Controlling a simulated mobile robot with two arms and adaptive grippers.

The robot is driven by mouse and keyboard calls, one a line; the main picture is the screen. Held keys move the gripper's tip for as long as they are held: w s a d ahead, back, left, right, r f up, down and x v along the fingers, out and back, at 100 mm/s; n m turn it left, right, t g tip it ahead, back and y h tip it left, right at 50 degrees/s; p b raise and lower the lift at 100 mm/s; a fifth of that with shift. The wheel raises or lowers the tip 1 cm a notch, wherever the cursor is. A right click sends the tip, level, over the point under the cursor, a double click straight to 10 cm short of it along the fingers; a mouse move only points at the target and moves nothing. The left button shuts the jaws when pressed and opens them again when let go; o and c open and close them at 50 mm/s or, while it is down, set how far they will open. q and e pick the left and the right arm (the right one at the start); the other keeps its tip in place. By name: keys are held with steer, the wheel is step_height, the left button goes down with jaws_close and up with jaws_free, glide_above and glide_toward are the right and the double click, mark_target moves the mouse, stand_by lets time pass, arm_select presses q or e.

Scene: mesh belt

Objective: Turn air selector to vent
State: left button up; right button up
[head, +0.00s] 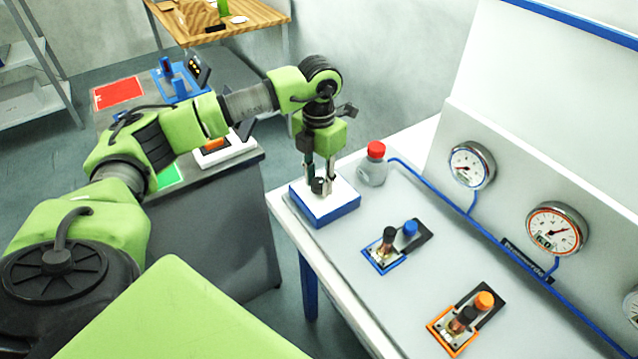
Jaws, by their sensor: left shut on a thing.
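The air selector (336,206) is a white-topped block with a blue base at the near left corner of the white bench. A small dark knob stands on its top. My left gripper (320,184) points straight down over the block and is shut on the dark knob. The fingers partly hide the knob, and I cannot read any marking or the knob's direction. My right gripper is not in view.
Blue (384,258) and orange (454,330) framed fixtures sit further right. Gauges (471,165) line the back panel. A grey cabinet (215,235) stands left of the bench, across a gap.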

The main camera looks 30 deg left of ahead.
mark_target(319, 182)
arm_select(q)
steer(key=m+b, duration=0.2)
steer(key=m, duration=0.1)
steer(key=shift+f, duration=0.15)
steer(key=shift+m+b, duration=0.9)
steer(key=shift+m, duration=0.7)
steer(key=shift+w+r, duration=0.1)
steer(key=shift+r, duration=0.1)
steer(key=o, duration=1.1)
step_height(319, 182, up, 12)
